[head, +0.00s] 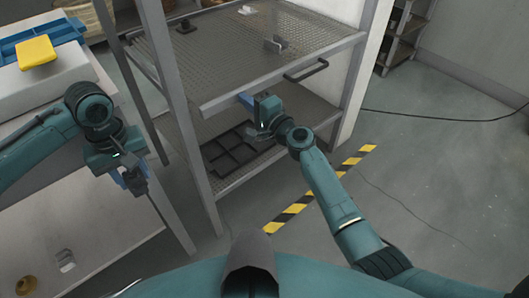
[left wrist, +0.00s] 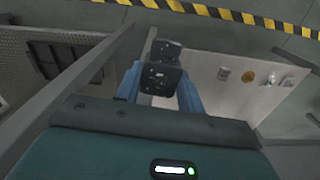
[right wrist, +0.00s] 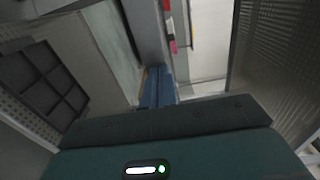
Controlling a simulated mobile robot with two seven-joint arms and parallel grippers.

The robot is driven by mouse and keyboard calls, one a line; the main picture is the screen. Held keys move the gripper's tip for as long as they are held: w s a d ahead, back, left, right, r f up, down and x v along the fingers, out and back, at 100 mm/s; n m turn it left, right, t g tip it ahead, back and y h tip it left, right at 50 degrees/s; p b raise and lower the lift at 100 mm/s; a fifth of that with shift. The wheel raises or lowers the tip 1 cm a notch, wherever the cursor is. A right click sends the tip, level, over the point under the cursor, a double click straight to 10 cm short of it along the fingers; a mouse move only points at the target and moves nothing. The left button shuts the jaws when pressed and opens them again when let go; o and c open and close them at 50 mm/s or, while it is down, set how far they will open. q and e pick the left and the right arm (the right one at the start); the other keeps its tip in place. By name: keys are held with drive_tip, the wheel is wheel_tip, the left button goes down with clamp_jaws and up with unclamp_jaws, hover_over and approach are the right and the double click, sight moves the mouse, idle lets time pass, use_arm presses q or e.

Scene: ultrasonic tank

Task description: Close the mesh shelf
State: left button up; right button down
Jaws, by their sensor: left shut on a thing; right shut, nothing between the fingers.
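The mesh shelf (head: 262,42) is the upper wire-mesh level of the grey metal rack in the head view. Its front rail, with a black bar handle (head: 306,70), faces me; how far out the shelf stands is hard to tell. My right gripper (head: 245,100) is shut and empty at the front rail, left of the handle. Its blue fingertips (right wrist: 157,90) are together in the right wrist view; contact with the rail is unclear. My left gripper (head: 140,182) is left of the rack, shut on a small dark block (left wrist: 160,78), seen between its blue fingers.
A black compartment tray (head: 238,152) lies on the lower mesh level. A white bench at left carries a yellow block (head: 36,53) and a blue rack (head: 40,36). Yellow-black tape (head: 318,190) crosses the open floor.

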drive_tip(key=shift+w+a+r+b, duration=0.3)
drive_tip(key=shift+w, duration=0.3)
drive_tip(key=shift+r, duration=0.1)
